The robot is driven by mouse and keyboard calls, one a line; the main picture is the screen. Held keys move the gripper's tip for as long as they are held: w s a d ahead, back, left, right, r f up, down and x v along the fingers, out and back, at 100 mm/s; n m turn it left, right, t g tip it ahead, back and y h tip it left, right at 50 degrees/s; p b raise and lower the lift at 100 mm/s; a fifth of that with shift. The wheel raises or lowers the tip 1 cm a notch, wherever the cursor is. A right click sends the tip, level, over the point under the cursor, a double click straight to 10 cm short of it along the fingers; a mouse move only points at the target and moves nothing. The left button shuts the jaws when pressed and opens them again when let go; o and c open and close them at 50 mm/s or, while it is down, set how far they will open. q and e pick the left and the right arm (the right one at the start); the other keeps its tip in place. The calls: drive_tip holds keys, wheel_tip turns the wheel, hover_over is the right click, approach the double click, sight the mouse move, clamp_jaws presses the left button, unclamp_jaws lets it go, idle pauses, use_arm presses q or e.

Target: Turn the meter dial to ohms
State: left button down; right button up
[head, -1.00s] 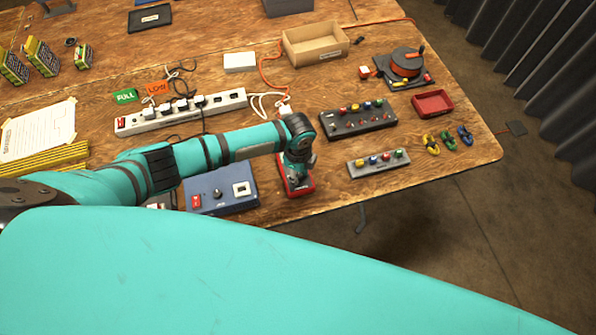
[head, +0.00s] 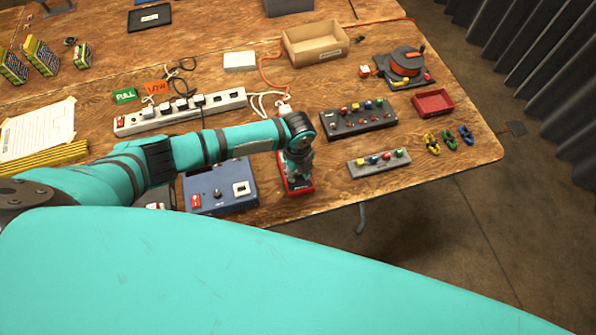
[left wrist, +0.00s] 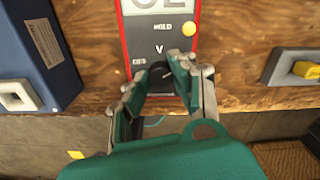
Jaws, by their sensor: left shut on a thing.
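The red meter (head: 304,189) lies on the wooden table near its front edge, partly hidden under my left gripper (head: 298,163) in the head view. In the left wrist view the meter (left wrist: 141,47) shows part of its display, reading like "OL", a yellow button and the labels HOLD, V and OFF. My left gripper (left wrist: 160,76) is shut on the black dial (left wrist: 158,72), with a finger at each side of it. The fingers hide the labels around the dial, and I cannot tell exactly where it points. My right gripper is not in view.
A blue box (head: 228,199) with a switch and knob stands close left of the meter. A grey block (head: 366,168) with coloured plugs stands to the right. A white power strip (head: 226,101) and a dark panel (head: 345,125) lie behind.

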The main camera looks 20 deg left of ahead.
sight(298, 175)
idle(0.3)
use_arm(q)
drive_tip(key=c, duration=1.1)
unclamp_jaws()
wheel_tip(298, 175, up, 12)
drive_tip(key=shift+r, duration=0.1)
